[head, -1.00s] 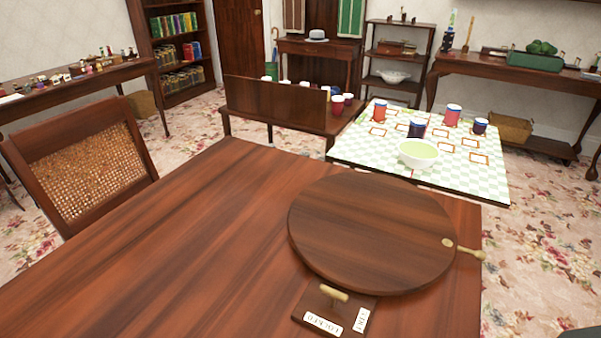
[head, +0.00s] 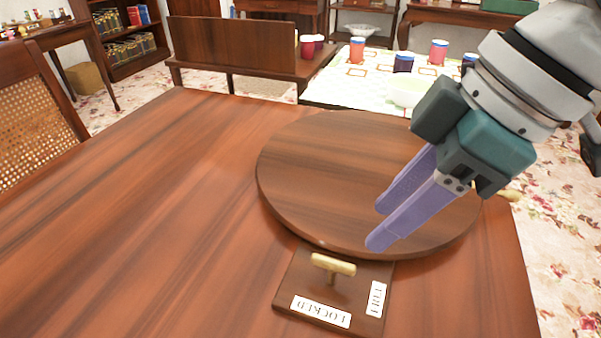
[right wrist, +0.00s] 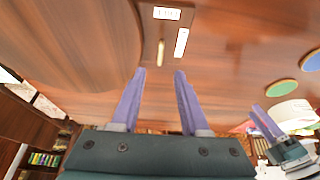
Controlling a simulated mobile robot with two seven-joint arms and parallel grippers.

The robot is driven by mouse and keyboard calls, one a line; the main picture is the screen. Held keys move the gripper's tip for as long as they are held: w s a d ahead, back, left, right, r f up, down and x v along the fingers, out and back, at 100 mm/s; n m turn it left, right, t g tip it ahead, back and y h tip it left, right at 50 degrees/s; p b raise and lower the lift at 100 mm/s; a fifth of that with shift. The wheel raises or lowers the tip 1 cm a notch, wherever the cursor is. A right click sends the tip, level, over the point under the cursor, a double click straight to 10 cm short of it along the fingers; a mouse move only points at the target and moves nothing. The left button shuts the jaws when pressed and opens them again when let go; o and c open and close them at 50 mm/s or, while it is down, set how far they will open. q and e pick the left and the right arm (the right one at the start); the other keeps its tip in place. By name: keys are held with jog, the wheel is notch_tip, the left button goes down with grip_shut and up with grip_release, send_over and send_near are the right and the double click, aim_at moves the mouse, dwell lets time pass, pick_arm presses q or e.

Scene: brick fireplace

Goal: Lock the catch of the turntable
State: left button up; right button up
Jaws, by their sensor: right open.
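The round wooden turntable (head: 330,175) sits on the brown table. Its catch is a brass bar handle (head: 333,265) on a small wooden plate (head: 292,278) at the turntable's near edge. The plate has a LOCKED label (head: 320,311) along its near side and a FREE label (head: 376,298) at its right. The bar points toward the FREE side, roughly parallel to the LOCKED label. My right gripper (head: 378,228) is open and empty, above the turntable, up and right of the handle. The right wrist view shows the handle (right wrist: 161,52) beyond the fingertips, apart from them. My left gripper (right wrist: 265,122) shows there at the right; its opening is unclear.
A brass knob (head: 510,195) sticks out at the turntable's right edge. A caned chair (head: 35,125) stands at the left. A checked table with cups (head: 357,50) and a pale bowl (head: 405,92) stands behind. The table left of the turntable is clear.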

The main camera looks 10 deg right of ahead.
aim_at(336, 261)
pick_arm(q)
notch_tip(336, 261, down, 3)
jog(key=b, duration=0.2)
jog(key=shift+d+r+b, duration=0.1)
jog(key=shift+r+b, duration=0.05)
jog(key=shift+b, duration=0.15)
pick_arm(e)
jog(key=x, duration=0.9)
jog(key=shift+w+a+f, duration=0.1)
jog(key=shift+w+a, duration=0.05)
jog(key=shift+c, duration=0.2)
grip_shut()
